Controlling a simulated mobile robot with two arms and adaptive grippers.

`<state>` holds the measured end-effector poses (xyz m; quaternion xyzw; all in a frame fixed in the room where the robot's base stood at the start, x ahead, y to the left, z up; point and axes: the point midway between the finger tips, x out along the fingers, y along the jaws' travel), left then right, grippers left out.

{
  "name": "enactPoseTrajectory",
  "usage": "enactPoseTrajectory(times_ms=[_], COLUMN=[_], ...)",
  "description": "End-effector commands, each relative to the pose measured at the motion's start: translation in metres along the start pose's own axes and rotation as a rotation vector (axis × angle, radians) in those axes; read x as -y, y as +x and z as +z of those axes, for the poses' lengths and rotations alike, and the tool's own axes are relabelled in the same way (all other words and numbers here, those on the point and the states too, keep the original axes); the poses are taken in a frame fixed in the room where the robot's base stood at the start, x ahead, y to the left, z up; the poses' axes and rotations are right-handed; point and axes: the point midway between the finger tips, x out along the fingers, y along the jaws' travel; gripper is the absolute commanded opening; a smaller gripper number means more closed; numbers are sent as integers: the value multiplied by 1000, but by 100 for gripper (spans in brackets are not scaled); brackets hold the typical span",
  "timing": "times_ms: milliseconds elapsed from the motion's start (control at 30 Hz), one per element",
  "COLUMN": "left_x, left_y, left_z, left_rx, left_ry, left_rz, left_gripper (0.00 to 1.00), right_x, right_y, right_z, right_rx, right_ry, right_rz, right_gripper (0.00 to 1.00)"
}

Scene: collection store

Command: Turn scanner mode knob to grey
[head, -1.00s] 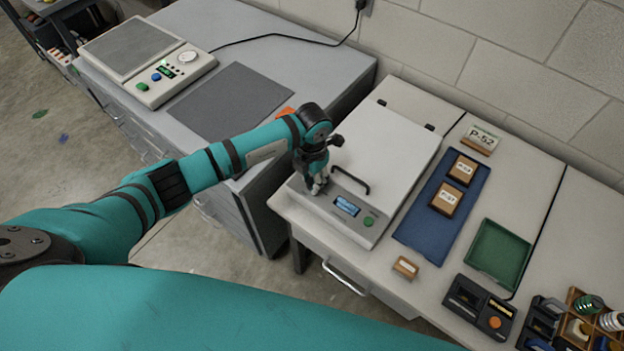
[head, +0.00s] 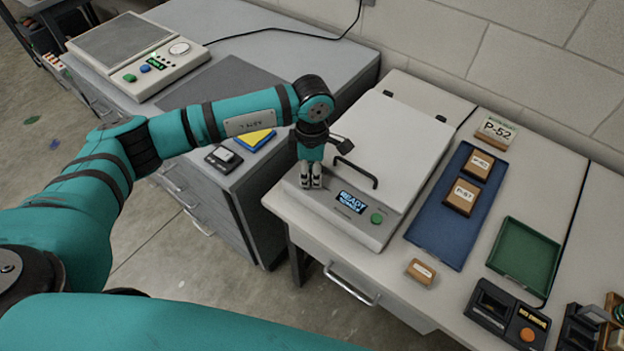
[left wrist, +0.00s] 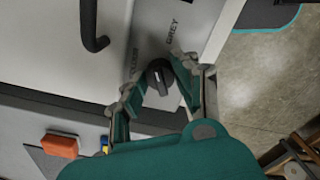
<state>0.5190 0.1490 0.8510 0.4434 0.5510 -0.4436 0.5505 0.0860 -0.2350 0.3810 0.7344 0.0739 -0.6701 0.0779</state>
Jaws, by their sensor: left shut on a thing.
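The scanner (head: 385,140) is a flat white unit with a light lid, a black handle and a grey front panel. Its display (head: 352,202) is lit and reads READY, with a green button (head: 376,218) beside it. My left gripper (head: 310,184) points down at the panel's left end and hides the knob in the head view. In the left wrist view the dark knob (left wrist: 158,76) sits between the fingertips of my left gripper (left wrist: 158,82), which is shut on it. The word GREY (left wrist: 180,28) and a second word are printed near it; the knob's exact setting is unclear. My right gripper is out of view.
A blue tray (head: 430,237) with two labelled boxes, a green tray (head: 527,255) and a dark device (head: 507,313) lie right of the scanner. A small block (head: 421,271) lies in front. A scale (head: 130,55) stands on the left bench.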

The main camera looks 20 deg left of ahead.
Motion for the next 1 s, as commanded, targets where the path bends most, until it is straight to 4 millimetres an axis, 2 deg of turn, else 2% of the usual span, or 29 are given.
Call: enactPoseTrajectory(times_ms=[33,400,700,1000], left_x=[-1,-1,0,0], left_y=[6,4,2,0], left_z=[0,0,0,0], left_rx=[1,1,1,1], left_ry=[44,356,510,563], left_rz=[4,3,1,0], left_gripper=[0,0,0,0], right_x=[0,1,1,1], right_y=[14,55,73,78], right_z=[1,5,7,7], right_rx=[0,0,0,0], right_ry=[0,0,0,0], right_rz=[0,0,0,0], right_gripper=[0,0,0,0])
